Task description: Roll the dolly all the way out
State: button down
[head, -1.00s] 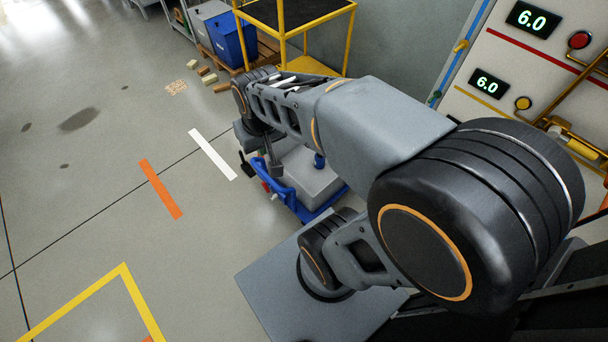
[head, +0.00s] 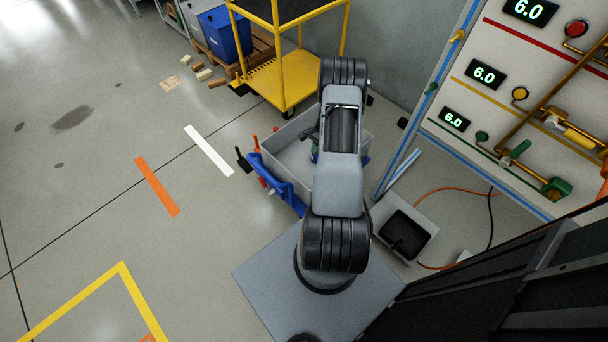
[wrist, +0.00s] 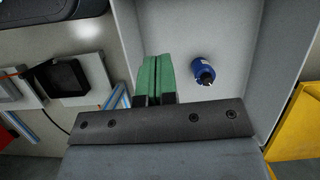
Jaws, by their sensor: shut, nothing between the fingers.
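The blue dolly (head: 283,188) stands on the floor beside my base, with its blue front end toward the lower left. It carries an open grey bin (head: 275,150), whose inner wall also shows in the wrist view (wrist: 232,30). A blue cylindrical object (wrist: 204,70) lies in the bin. My gripper (wrist: 156,60) has green fingers pressed together with nothing between them. It points into or over the bin, left of the blue object; its height cannot be told. In the head view my arm hides most of it and part of the bin.
A yellow cart (head: 286,80) stands just behind the dolly. A panel (head: 480,110) with displays and valves is on the right, with a grey box (head: 405,235) and an orange cable (head: 440,195) on the floor. The floor at left is clear, marked by a white stripe (head: 209,150) and an orange stripe (head: 157,186).

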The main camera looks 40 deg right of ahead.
jog(key=b, duration=0.3)
send_near(300, 185)
jog(key=d+f, duration=0.3)
jog(key=f, duration=0.2)
jog(key=shift+w+a+f, duration=0.1)
jog(key=shift+a, duration=0.85)
jog(key=shift+w+a+f, duration=0.1)
jog(key=shift+a, duration=0.9)
